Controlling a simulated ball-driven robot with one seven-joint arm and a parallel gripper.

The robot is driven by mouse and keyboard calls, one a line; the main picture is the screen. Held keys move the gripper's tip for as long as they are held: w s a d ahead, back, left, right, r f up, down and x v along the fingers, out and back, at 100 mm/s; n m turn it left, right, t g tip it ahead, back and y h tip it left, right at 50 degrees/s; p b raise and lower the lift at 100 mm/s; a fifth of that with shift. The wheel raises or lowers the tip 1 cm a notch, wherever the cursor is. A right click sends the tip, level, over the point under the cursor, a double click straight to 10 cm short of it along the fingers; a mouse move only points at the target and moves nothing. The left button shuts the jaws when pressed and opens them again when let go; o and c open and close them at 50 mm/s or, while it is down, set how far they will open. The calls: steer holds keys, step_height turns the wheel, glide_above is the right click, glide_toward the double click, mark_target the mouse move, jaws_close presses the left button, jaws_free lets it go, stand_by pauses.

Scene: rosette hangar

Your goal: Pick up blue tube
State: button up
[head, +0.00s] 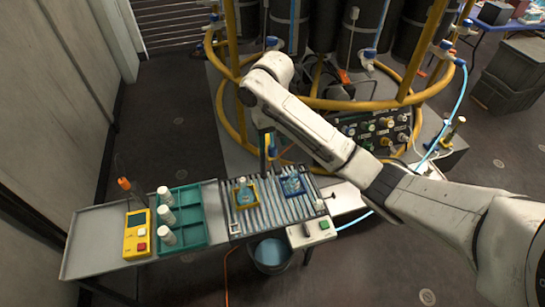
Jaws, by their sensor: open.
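My white arm (302,122) reaches in from the lower right, and its bend (266,70) stands in front of the yellow pipe frame. No single thing is plainly a blue tube. A light blue hose (461,92) hangs at the right of the frame. A small blue part (271,150) shows below the arm.
A grey bench (92,237) carries a yellow meter (138,233) and a green tray (185,198) with three white bottles. A bucket (270,255) stands below. A control panel with knobs (377,130) is behind my arm. Crates (515,72) stand at the far right.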

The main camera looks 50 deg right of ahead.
steer(key=shift+f+p, duration=0.3)
steer(key=shift+f, duration=1.1)
steer(key=c, duration=1)
steer(key=shift+c, duration=0.2)
step_height(320, 180, up, 31)
steer(key=p, duration=0.6)
steer(key=shift+p, duration=0.4)
stand_by(0.6)
steer(key=shift+f, duration=0.2)
